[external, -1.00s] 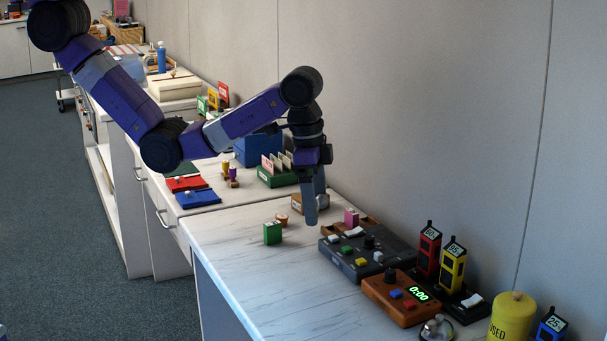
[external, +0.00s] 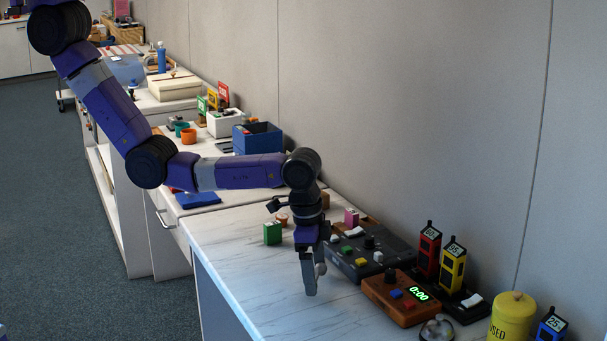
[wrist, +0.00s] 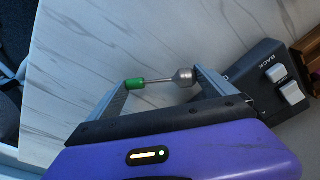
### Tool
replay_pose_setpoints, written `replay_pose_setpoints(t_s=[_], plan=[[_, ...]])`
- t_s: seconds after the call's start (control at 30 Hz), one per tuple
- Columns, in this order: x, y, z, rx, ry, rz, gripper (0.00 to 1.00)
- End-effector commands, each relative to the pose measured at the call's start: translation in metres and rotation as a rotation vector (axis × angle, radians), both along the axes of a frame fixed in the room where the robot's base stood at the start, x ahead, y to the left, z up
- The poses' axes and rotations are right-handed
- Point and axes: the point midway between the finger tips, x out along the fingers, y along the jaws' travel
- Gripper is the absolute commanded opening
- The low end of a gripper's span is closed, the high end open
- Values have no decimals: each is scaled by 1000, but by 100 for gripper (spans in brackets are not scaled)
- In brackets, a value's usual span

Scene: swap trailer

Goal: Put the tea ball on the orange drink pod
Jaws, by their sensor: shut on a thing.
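The tea ball (wrist: 184,77) is a small silver ball on a thin rod with a green end. In the wrist view it lies crosswise between the two fingers of my gripper (wrist: 162,80), which are shut on it at its ends. A small orange-brown round thing (external: 281,219), likely the orange drink pod, stands on the counter behind my gripper, beside a green box.
The green box (external: 272,233) stands on the counter. The dark control box (external: 368,256), a brown timer box (external: 401,298) and a bell (external: 437,328) line the right side. The counter's front left is clear. An orange cup (external: 188,135) stands on the farther table.

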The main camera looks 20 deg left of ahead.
Motion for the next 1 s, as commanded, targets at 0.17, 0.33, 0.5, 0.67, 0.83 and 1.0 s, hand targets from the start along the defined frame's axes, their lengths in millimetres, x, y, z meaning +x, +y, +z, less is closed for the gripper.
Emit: replay_pose_setpoints(t_s=[0.17,0.33,0.5,0.67,0.83,1.0], plan=[[0,0,-11,-1,0,-1,49],[0,0,-10,-1,0,-1,49],[0,0,-15,0,0,0,49],[0,0,-13,0,0,-1,100],[0,0,-10,-1,0,-1,100],[0,1,9,-3,0,0,100]])
